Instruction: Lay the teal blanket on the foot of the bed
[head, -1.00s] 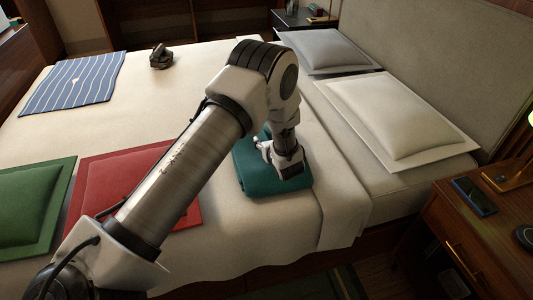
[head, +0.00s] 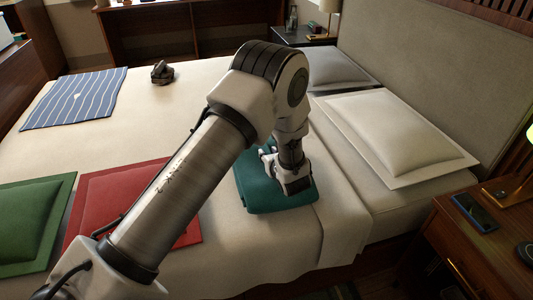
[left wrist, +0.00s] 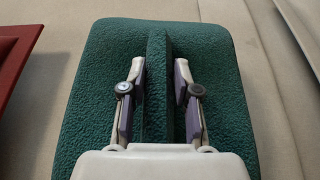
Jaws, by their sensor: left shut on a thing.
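The teal blanket (head: 262,199) is a folded, thick pad lying on the bed (head: 205,70) near the turned-down sheet. My left gripper (left wrist: 160,76) is shut on a raised ridge in the middle of the blanket, one finger on each side. In the head view, the left gripper comes down onto the blanket and covers part of it. The blanket appears to rest on the bed. My right gripper is in neither view.
A red cushion (head: 95,200) and a green cushion (head: 35,220) lie left of the blanket. A striped cloth (head: 75,98) and a small dark object (head: 162,72) lie farther back. Pillows (head: 400,135) are at the right. Bare bedding lies between the cloth and blanket.

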